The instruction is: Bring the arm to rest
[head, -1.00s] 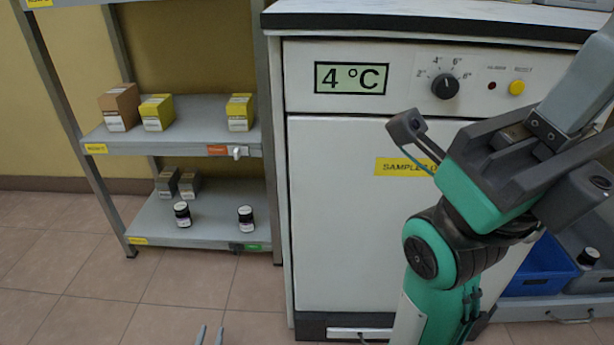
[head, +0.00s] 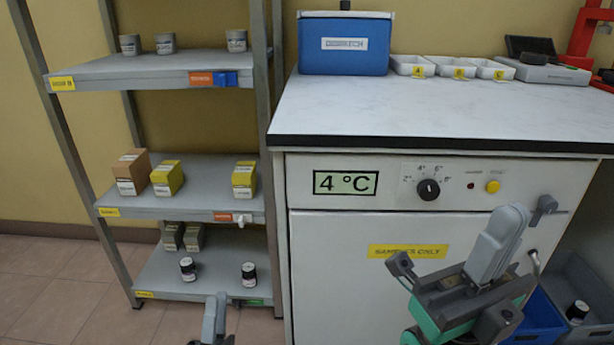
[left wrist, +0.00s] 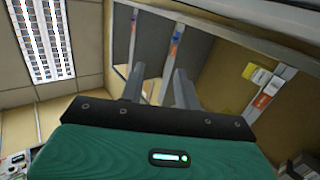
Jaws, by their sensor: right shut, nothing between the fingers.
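My right arm, green and grey, stands in front of the white fridge (head: 340,250) at the lower right of the head view. Its gripper (head: 510,215) has its grey fingers together, pointing up, with nothing seen between them. My left gripper (head: 216,305) shows at the bottom of the head view, fingers up, in front of the shelf unit's lower part. In the left wrist view the left gripper's two grey fingers (left wrist: 160,70) stand apart with an empty gap. Most of the left arm is out of view.
A shelf rack (head: 190,70) with boxes, cups and jars stands left. The worktop (head: 430,110) carries a blue box (head: 345,45), white trays (head: 412,66) and a dark device (head: 540,70). A blue bin (head: 538,320) sits low right. Open floor (head: 60,280) lies left.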

